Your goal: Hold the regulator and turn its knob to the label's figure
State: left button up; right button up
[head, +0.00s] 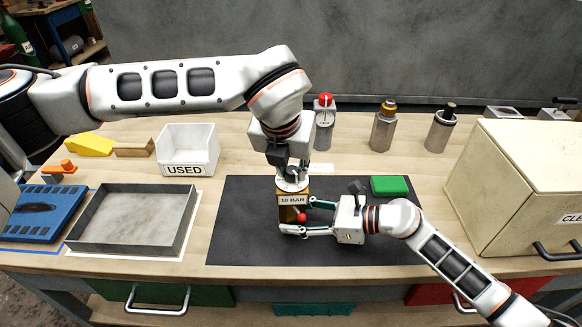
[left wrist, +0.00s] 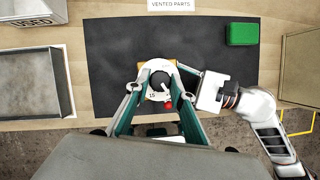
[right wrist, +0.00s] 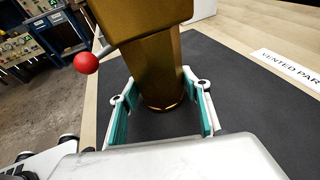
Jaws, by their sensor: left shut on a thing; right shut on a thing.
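The brass regulator (head: 289,213) stands upright on the black mat (head: 240,240), with a tag (head: 292,200) that seems to read 18 BAR. A red ball (head: 301,217) sits on a thin stem at its side. My left gripper (head: 290,172) reaches down from above, shut on the regulator's white dial knob (left wrist: 155,70). My right gripper (head: 300,216) comes from the right, shut on the brass body (right wrist: 160,75). Its pads flank the lower column in the right wrist view.
A green block (head: 389,186) lies at the mat's back right. A metal tray (head: 130,245) and a USED bin (head: 188,145) stand left. Several bottle-shaped parts, one (head: 384,128) brass-topped, stand behind. A cream box (head: 520,180) fills the right end.

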dwell(0.3)
pick_arm(q)
jog(key=o, duration=1.1)
jog(key=v, duration=1.2)
jog(key=shift+d, duration=0.1)
pick_arm(e)
jog(key=o, duration=1.1)
jog(key=shift+c, duration=0.2)
